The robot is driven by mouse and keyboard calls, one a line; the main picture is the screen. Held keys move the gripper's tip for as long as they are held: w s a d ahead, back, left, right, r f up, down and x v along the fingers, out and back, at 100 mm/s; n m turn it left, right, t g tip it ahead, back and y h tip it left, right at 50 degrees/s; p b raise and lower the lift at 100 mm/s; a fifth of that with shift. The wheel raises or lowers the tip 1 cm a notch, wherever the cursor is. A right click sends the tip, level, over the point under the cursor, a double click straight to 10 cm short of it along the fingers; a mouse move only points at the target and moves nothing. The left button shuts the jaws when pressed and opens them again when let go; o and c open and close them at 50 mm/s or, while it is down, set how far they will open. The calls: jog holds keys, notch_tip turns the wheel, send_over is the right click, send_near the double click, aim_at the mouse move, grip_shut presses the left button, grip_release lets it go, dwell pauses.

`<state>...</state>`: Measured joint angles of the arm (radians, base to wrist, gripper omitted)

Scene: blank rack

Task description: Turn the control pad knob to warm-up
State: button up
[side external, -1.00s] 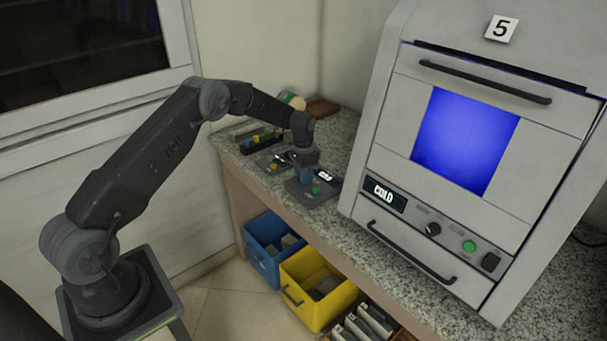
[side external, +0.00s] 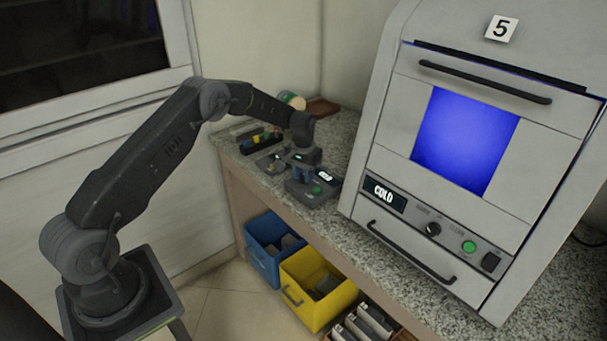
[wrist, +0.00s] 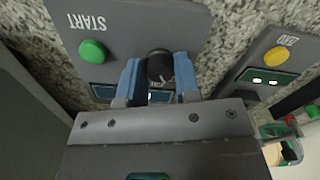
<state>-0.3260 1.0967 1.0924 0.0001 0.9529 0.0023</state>
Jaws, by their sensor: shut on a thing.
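The control pad (side external: 323,190) is a grey panel on the granite counter, with a green START button (wrist: 92,51) and a small display beside its knob. The black knob (wrist: 159,66) sits between the two blue fingers of my gripper (wrist: 160,76) in the wrist view. My gripper (side external: 302,177) is shut on the knob, pointing down at the pad. The knob is hidden behind the gripper in the side view. The display text on the pad is partly covered by the fingers and cannot be read.
A second pad with a yellow button (wrist: 277,56) lies close beside. A cabinet oven (side external: 383,150) with a blue-lit window and a COLD display (side external: 384,194) stands right. Blue (side external: 258,262) and yellow (side external: 292,310) bins sit below the counter.

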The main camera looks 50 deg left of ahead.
jog(key=n, duration=0.5)
dwell(0.6)
jog(key=o, duration=0.9)
notch_tip(320, 180, up, 14)
jog(key=shift+f, duration=0.1)
